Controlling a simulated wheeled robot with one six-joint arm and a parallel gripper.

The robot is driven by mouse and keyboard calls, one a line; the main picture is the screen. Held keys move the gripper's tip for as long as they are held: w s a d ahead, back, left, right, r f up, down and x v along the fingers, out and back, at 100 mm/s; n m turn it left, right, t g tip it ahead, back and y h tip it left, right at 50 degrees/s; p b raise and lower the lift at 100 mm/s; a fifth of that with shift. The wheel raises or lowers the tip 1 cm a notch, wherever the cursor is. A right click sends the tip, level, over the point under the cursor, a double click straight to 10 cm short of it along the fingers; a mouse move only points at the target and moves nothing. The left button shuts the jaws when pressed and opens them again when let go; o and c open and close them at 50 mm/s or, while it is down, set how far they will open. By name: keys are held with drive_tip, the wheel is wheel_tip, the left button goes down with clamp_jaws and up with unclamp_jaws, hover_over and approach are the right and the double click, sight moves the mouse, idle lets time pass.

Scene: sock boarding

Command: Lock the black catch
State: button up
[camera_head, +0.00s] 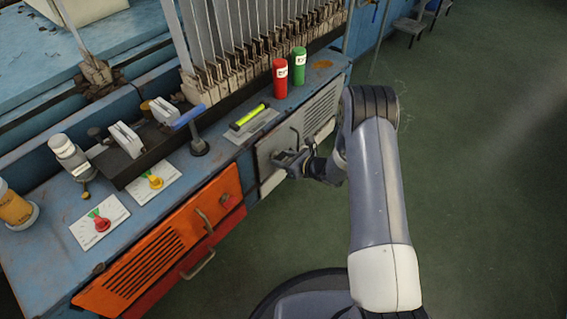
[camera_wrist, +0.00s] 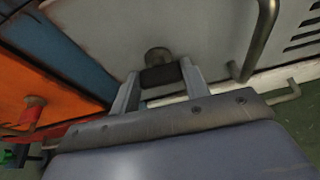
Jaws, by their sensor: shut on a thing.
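The black catch (camera_wrist: 160,76) is a small dark block in front of a round metal knob (camera_wrist: 158,56) on the grey cabinet door (camera_wrist: 110,35). In the wrist view the two fingers of my gripper (camera_wrist: 157,84) stand on either side of the catch and are shut on it. In the head view my gripper (camera_head: 291,160) is at the front of the grey door (camera_head: 268,150), near its lower part. The catch is hidden there by my gripper. The door looks flush with the cabinet front.
A bent metal handle (camera_wrist: 262,40) stands out from the grey door close to the right of my gripper. The green floor (camera_head: 480,200) at the right is clear.

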drive_tip(key=shift+n, duration=0.3)
drive_tip(key=o, duration=1)
drive_tip(key=p+v, duration=0.3)
drive_tip(key=v, duration=0.8)
drive_tip(key=shift+a, duration=0.15)
